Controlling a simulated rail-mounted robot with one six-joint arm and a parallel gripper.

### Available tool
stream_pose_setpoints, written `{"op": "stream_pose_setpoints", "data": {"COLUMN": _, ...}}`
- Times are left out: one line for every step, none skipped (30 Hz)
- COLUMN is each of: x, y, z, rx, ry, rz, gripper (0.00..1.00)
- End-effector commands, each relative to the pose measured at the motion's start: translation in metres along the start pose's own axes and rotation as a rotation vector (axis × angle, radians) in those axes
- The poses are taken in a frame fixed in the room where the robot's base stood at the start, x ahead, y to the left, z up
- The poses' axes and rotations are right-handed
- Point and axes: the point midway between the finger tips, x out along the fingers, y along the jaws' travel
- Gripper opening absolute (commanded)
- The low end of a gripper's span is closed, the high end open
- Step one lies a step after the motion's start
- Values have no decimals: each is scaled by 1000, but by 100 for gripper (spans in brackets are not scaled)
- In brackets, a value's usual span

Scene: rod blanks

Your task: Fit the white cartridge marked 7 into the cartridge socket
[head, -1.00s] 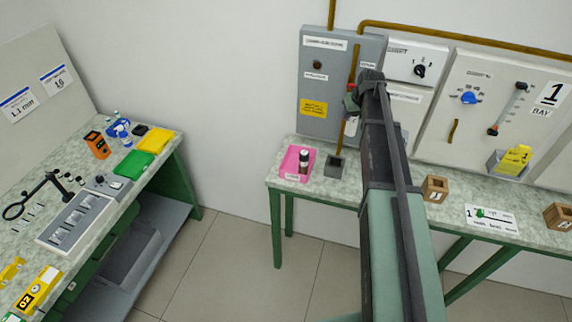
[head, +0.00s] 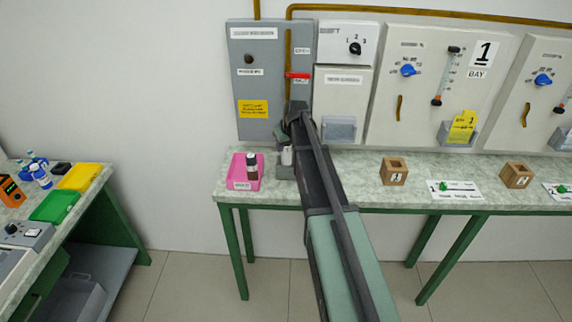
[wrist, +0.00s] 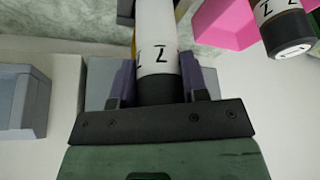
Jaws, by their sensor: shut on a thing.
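My gripper (wrist: 158,80) is shut on the white cartridge (wrist: 156,38), which has a dark end between the fingers and black marks that look like a 7. In the head view the white cartridge (head: 287,155) shows upright beside my dark arm. It is at the grey cartridge socket (head: 286,171) on the bench, just right of the pink tray. My arm hides part of the socket. I cannot tell whether the cartridge's lower end is above the socket or inside it.
The pink tray (head: 240,183) holds another cartridge (head: 251,167), dark with a pale band; it also shows in the wrist view (wrist: 283,27). A grey wall panel (head: 246,85) with a red handle (head: 297,76) stands close behind. Wooden blocks (head: 394,172) stand farther right.

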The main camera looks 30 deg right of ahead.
Motion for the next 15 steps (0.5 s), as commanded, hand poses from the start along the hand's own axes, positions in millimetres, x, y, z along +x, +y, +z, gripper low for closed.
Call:
{"op": "stream_pose_setpoints", "data": {"x": 1, "y": 0, "z": 0, "rx": 0, "ry": 0, "rz": 0, "gripper": 15}}
{"op": "stream_pose_setpoints", "data": {"x": 4, "y": 0, "z": 2, "rx": 0, "ry": 0, "rz": 0, "gripper": 15}}
{"op": "stream_pose_setpoints", "data": {"x": 12, "y": 0, "z": 5, "rx": 0, "ry": 0, "rz": 0, "gripper": 15}}
{"op": "stream_pose_setpoints", "data": {"x": 18, "y": 0, "z": 8, "rx": 0, "ry": 0, "rz": 0, "gripper": 15}}
{"op": "stream_pose_setpoints", "data": {"x": 25, "y": 0, "z": 10, "rx": 0, "ry": 0, "rz": 0, "gripper": 15}}
{"op": "stream_pose_setpoints", "data": {"x": 34, "y": 0, "z": 14, "rx": 0, "ry": 0, "rz": 0, "gripper": 15}}
{"op": "stream_pose_setpoints", "data": {"x": 38, "y": 0, "z": 16, "rx": 0, "ry": 0, "rz": 0, "gripper": 15}}
{"op": "stream_pose_setpoints", "data": {"x": 41, "y": 0, "z": 17, "rx": 0, "ry": 0, "rz": 0, "gripper": 15}}
{"op": "stream_pose_setpoints", "data": {"x": 42, "y": 0, "z": 17, "rx": 0, "ry": 0, "rz": 0, "gripper": 15}}
{"op": "stream_pose_setpoints", "data": {"x": 41, "y": 0, "z": 17, "rx": 0, "ry": 0, "rz": 0, "gripper": 15}}
{"op": "stream_pose_setpoints", "data": {"x": 39, "y": 0, "z": 16, "rx": 0, "ry": 0, "rz": 0, "gripper": 15}}
{"op": "stream_pose_setpoints", "data": {"x": 37, "y": 0, "z": 15, "rx": 0, "ry": 0, "rz": 0, "gripper": 15}}
{"op": "stream_pose_setpoints", "data": {"x": 37, "y": 0, "z": 15, "rx": 0, "ry": 0, "rz": 0, "gripper": 15}}
{"op": "stream_pose_setpoints", "data": {"x": 36, "y": 0, "z": 15, "rx": 0, "ry": 0, "rz": 0, "gripper": 15}}
{"op": "stream_pose_setpoints", "data": {"x": 36, "y": 0, "z": 15, "rx": 0, "ry": 0, "rz": 0, "gripper": 15}}
